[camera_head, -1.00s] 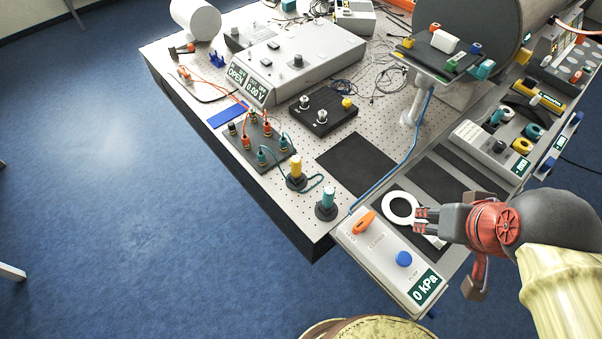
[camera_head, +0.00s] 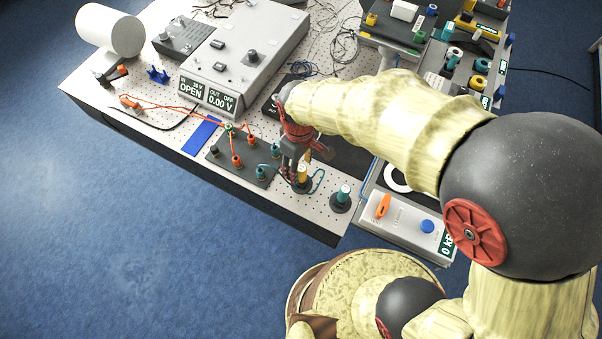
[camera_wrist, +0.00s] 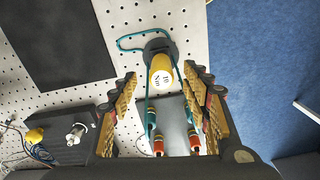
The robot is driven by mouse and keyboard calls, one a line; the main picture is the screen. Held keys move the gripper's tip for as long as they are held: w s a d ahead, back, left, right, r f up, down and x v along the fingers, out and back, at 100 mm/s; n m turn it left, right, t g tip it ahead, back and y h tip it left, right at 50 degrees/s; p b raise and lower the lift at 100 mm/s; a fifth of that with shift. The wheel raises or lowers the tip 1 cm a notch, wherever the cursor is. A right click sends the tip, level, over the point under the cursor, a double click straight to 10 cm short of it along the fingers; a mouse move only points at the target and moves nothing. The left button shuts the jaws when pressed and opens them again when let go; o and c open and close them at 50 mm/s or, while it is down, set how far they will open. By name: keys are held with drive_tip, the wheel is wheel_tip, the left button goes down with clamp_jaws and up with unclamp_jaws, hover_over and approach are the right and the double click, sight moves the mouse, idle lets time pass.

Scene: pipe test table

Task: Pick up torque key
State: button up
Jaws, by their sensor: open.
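A yellow cylinder with a white top marked "10 Nm" (camera_wrist: 162,75), which looks like the torque key, stands upright on a round black base in the wrist view. In the head view the yellow cylinder (camera_head: 303,173) is partly hidden by my gripper (camera_head: 297,160). A similar teal cylinder (camera_head: 343,193) stands on its own black base to the right. In the wrist view my gripper (camera_wrist: 160,78) is open, with one finger on each side of the yellow cylinder. I cannot tell whether the fingers touch it.
A teal cable (camera_wrist: 120,42) loops beside the black base. A dark terminal panel (camera_head: 222,158) with plugged leads is close by on the left. A control box with an orange knob (camera_head: 381,206) stands at the right. The table's front edge is near.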

sight(301, 177)
drive_tip(key=f, duration=0.4)
drive_tip(key=f+b, duration=0.1)
drive_tip(key=f, duration=0.1)
drive_tip(key=shift+s+d+f, duration=0.25)
drive_tip(key=shift+s+f, duration=0.05)
drive_tip(key=shift+c, duration=0.8)
clamp_jaws()
